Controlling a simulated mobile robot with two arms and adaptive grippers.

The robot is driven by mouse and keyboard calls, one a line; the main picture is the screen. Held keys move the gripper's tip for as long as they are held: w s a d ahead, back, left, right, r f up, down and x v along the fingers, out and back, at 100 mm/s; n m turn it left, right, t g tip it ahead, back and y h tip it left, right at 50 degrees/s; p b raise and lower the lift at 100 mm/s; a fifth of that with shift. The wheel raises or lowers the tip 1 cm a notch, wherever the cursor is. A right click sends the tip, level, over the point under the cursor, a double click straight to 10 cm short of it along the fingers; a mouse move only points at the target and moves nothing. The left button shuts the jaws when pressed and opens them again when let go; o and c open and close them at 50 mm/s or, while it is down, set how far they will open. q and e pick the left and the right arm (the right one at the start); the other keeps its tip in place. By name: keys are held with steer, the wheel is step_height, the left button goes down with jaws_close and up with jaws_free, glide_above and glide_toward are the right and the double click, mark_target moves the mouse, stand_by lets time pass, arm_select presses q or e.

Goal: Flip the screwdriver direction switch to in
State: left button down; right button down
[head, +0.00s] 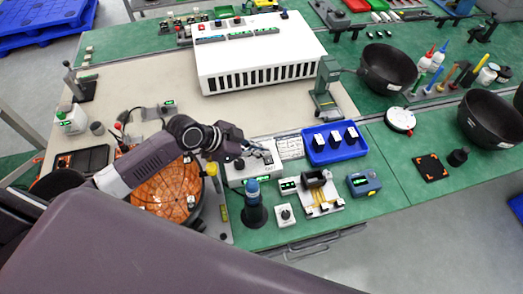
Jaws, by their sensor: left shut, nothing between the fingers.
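A blue-topped tool, which looks like the screwdriver (252,188), stands upright in a dark cone-shaped holder (255,215) near the front edge of the bench. Its direction switch is too small to make out. My left gripper (268,156) reaches in from the left, shut and empty. Its fingertips are over or beside a light grey box (236,177) with small controls on top, behind the screwdriver. I cannot tell whether the fingertips touch it. The gripper hides part of this box. My right gripper is out of view.
A blue tray (335,157) with dark-topped blocks stands right of the gripper. A small white knob box (285,215), a fixture (322,200) and a blue meter (363,184) stand near the front edge. An orange-lined round bowl (165,195) lies under my left arm. A large white unit (258,60) stands behind.

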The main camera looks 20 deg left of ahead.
arm_select(q)
steer(key=shift+f, duration=0.2)
steer(key=shift+s+d+p, duration=0.15)
steer(key=shift+s+p, duration=0.15)
steer(key=shift+p, duration=0.2)
steer(key=shift+s+d, duration=0.25)
steer(key=shift+s, duration=0.2)
steer(key=shift+w+r, duration=0.1)
steer(key=shift+r, duration=0.05)
